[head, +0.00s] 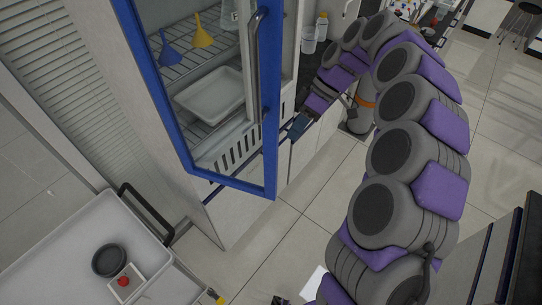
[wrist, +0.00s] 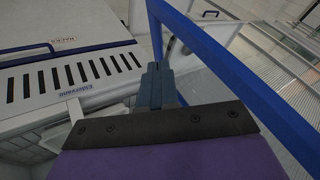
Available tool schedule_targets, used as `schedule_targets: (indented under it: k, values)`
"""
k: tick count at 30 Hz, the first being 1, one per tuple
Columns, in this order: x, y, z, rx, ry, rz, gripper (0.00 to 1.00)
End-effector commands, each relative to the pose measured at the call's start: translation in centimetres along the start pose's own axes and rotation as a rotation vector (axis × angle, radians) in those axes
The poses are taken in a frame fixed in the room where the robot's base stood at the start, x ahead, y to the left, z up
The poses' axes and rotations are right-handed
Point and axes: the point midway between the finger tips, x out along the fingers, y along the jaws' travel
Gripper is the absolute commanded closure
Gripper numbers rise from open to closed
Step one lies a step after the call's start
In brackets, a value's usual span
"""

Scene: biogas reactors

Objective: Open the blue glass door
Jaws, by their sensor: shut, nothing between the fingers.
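The blue-framed glass door (head: 271,150) stands partly open on the tall white cabinet in the head view. Its free edge, with a grey vertical handle (head: 252,60), is swung out from the cabinet front. The blue frame also crosses the wrist view diagonally (wrist: 225,68), right of my gripper. My gripper (head: 299,126) is shut and empty, just right of the door's free edge and near the cabinet's lower front. In the wrist view its closed fingers (wrist: 155,72) point between the door frame and a slotted white panel. I cannot tell whether they touch the frame.
Inside the cabinet are wire shelves with a blue funnel (head: 169,50), a yellow funnel (head: 202,32) and a white tray (head: 212,93). A white cart (head: 75,262) with a black handle stands at lower left. Bottles (head: 309,40) stand behind the cabinet.

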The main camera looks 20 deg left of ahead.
Motion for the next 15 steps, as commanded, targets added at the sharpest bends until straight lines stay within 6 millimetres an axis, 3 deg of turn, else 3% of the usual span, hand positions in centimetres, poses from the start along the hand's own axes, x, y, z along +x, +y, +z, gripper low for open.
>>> schedule_targets:
  k: [6,15]
  values:
    - [0.4,2.6,-0.5,-0.083,-0.001,-0.013,1.0]
    - [1.9,3.2,-0.4,-0.105,-0.001,-0.015,1.0]
